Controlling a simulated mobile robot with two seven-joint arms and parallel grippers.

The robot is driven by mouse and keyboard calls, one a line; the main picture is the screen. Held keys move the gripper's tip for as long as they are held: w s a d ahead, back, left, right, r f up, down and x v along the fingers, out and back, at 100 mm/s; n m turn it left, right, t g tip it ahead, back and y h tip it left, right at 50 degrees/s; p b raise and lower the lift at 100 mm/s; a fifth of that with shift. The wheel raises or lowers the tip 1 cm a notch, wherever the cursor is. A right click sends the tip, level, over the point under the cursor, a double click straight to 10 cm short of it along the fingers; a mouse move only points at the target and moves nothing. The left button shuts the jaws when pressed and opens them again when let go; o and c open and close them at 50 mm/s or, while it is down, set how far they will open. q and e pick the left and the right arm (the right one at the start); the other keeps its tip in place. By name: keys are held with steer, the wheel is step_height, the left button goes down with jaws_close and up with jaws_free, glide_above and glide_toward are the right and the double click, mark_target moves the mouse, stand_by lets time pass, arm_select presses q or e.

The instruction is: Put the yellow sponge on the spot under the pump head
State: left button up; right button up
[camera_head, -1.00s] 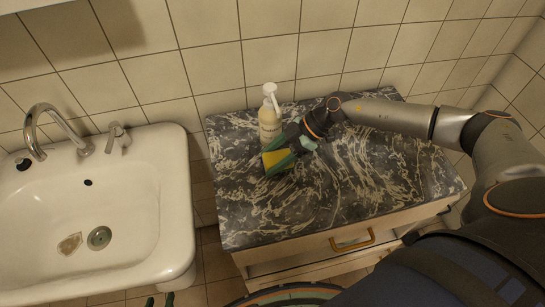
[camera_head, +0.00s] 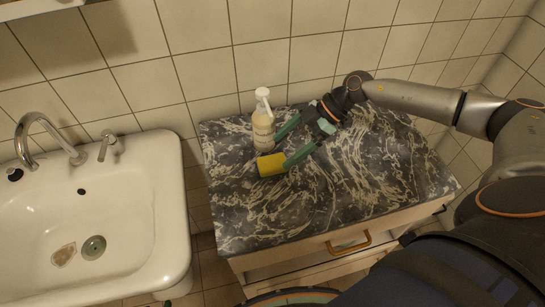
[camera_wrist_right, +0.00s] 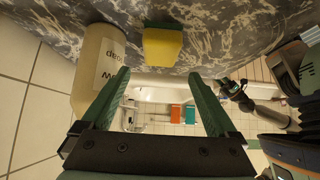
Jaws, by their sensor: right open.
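The yellow sponge (camera_head: 271,164) with a green layer lies on the dark marble top, just in front of the soap bottle's base. The cream soap bottle (camera_head: 263,130) stands upright; its white pump head (camera_head: 263,97) is above and behind the sponge. My right gripper (camera_head: 281,154) is open and empty, its fingers pointing at the bottle and sponge from the right. In the right wrist view the sponge (camera_wrist_right: 162,47) lies beyond the open fingertips (camera_wrist_right: 158,75), and the bottle (camera_wrist_right: 98,65) is beside it. Only a dark tip of my left gripper (camera_head: 167,303) shows at the bottom edge.
The marble-topped cabinet (camera_head: 330,210) is otherwise clear, with a drawer handle (camera_head: 349,244) at its front. A white sink (camera_head: 130,225) with a curved tap (camera_head: 45,130) is at the left. A tiled wall (camera_head: 290,60) stands close behind the bottle.

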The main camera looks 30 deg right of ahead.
steer(key=shift+v, duration=2.4)
